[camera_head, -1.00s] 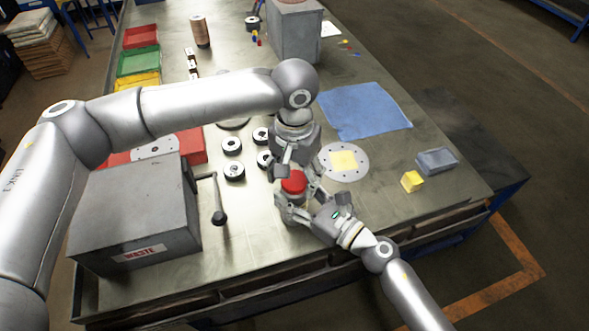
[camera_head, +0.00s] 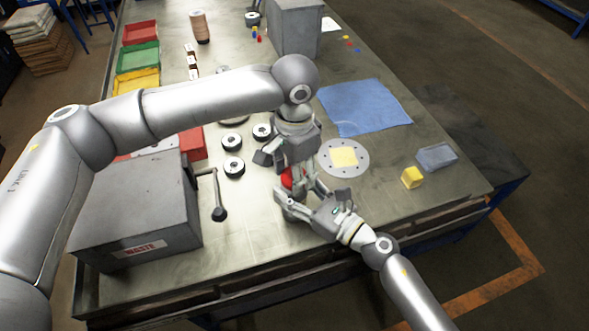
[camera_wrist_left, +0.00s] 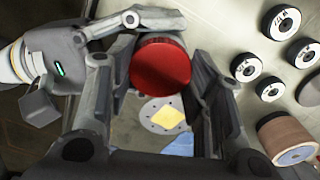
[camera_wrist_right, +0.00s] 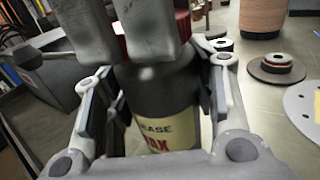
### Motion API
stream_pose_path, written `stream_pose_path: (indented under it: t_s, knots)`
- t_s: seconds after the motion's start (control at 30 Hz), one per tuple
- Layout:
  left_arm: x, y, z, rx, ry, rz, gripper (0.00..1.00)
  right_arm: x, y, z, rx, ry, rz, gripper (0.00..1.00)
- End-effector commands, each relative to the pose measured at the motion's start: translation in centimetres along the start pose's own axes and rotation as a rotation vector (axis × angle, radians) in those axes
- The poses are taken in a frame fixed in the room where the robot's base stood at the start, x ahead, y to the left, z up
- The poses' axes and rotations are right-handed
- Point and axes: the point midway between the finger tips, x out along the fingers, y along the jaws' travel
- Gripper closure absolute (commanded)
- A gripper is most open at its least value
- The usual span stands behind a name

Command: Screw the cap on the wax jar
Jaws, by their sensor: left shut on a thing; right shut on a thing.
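The red cap (camera_head: 287,177) sits on top of the wax jar and is partly hidden by my left gripper in the head view. In the left wrist view the cap (camera_wrist_left: 160,64) lies between the fingers of my left gripper (camera_wrist_left: 158,88), which is shut on it. The wax jar (camera_wrist_right: 165,105) is dark with a cream label and stands upright in the right wrist view. My right gripper (camera_head: 296,196) is shut around the jar body, below the cap. Whether the cap is seated straight on the thread is hidden.
A grey waste box (camera_head: 135,215) with a crank handle (camera_head: 218,212) stands left. A round plate (camera_head: 360,160), a blue cloth (camera_head: 365,107) and a yellow block (camera_head: 412,177) lie right. The front right tabletop is clear.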

Motion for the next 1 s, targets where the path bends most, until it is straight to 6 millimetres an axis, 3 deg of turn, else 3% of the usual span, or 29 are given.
stream_pose_path:
  t_s: [0.3,0.47,0.5,0.67,1.0]
  knots:
    - [0.05,0.01,0.02,0.46,0.0,0.001,0.82,0.01,0.0,0.03,0.001,-0.001,0.0,1.0]
    - [0.03,-0.02,0.02,0.491,-0.001,0.0,0.82,0.0,0.0,0.02,0.0,0.0,0.0,1.0]
    - [0.03,-0.02,0.02,0.491,-0.001,0.0,0.52,0.0,0.0,0.03,0.0,-0.001,0.0,1.0]
    - [0.02,-0.03,0.02,0.489,-0.001,0.0,0.31,0.0,0.0,0.03,0.0,-0.001,0.0,1.0]
    - [-0.05,-0.02,0.01,0.488,0.0,0.0,0.28,0.01,0.0,0.03,0.0,-0.001,0.0,1.0]
